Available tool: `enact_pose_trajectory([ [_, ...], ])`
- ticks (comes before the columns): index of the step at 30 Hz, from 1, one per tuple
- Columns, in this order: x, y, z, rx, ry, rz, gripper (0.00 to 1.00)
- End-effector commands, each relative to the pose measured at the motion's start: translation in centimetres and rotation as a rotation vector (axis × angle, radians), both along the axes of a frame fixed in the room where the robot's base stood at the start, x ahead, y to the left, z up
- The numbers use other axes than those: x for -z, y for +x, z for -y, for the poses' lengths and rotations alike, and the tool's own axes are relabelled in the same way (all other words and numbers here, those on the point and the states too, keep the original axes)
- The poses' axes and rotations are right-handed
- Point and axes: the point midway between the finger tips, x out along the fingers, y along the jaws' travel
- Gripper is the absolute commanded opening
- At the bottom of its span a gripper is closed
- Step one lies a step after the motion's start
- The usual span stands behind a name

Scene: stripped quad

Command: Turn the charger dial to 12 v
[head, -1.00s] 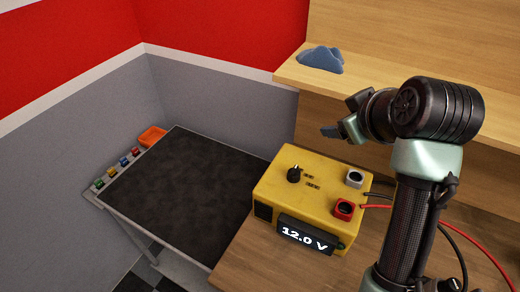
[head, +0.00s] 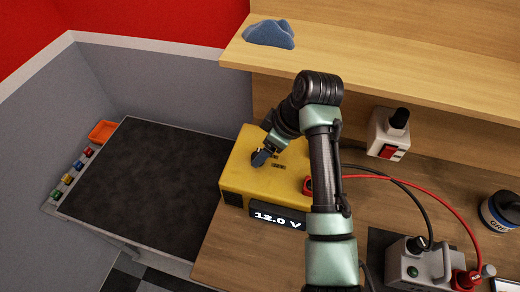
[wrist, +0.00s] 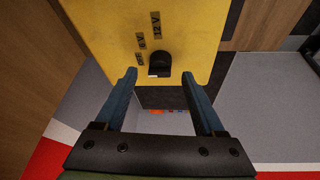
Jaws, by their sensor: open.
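Labels sit beside the dial, including 6 V and the 12 V label (wrist: 156,25). I cannot tell which label the dial points at. My gripper (head: 262,157) is over the dial and hides it in the head view. Its open fingers (wrist: 159,78) are empty, with the dial just beyond and between the tips.
A red terminal (head: 308,185) and cables are right of the dial, partly behind my arm. A grey box (head: 415,268) with clamps and a switch box (head: 388,135) stand farther right. A blue cloth (head: 269,34) lies on the shelf. A dark-topped table (head: 150,185) is at left.

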Motion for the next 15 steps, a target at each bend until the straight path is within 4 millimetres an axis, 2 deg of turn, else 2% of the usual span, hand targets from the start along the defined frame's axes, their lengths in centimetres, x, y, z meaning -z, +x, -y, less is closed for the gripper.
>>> enact_pose_trajectory([
  [6,2.6,0.6,-0.9,0.001,0.0,-0.002,0.71],
  [15,3.3,0.8,-1.1,0.001,-0.002,0.001,0.71],
])
